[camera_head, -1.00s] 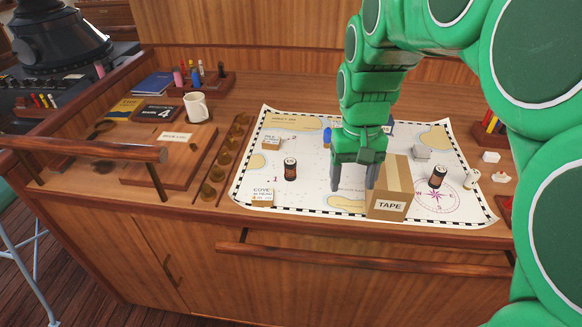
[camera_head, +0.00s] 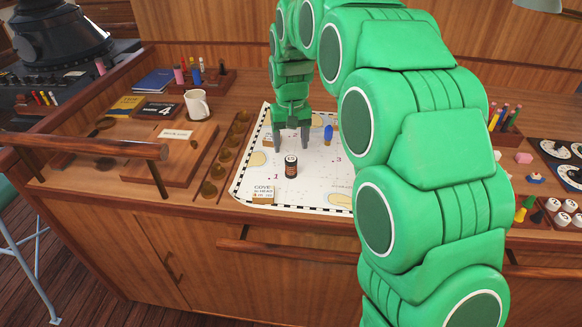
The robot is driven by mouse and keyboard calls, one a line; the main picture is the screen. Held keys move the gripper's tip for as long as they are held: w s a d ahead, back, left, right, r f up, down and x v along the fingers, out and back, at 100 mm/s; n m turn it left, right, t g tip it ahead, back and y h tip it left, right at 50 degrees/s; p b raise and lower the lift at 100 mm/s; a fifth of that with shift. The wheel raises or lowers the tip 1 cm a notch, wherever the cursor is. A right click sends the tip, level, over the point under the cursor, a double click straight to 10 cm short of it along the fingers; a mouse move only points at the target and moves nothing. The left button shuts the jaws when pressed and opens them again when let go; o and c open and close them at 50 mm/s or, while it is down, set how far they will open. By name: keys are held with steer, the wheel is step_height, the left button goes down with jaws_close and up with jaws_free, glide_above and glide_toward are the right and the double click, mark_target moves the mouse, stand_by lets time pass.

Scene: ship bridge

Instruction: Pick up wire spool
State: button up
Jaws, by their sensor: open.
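A small dark cylinder (camera_head: 291,167) with a pale top and a reddish-brown band stands upright on the chart (camera_head: 318,190). It may be the wire spool, but it is too small to tell for sure. My gripper (camera_head: 291,144) points down with its two fingers apart and nothing between them. It is just behind and above the cylinder in the picture, and I see no contact. My arm hides the right part of the chart.
A blue marker (camera_head: 328,133) stands right of my gripper. A small box labelled COVE (camera_head: 263,193) sits at the chart's front left. Left are a row of round brass pieces (camera_head: 221,172), a wooden board (camera_head: 160,165) and a white mug (camera_head: 197,105). Pens and game pieces lie right.

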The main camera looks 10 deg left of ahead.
mark_target(291, 158)
steer(key=shift+w+a+f, duration=0.1)
steer(key=shift+a+f, duration=0.05)
steer(key=shift+f, duration=3.85)
steer(key=c, duration=1.1)
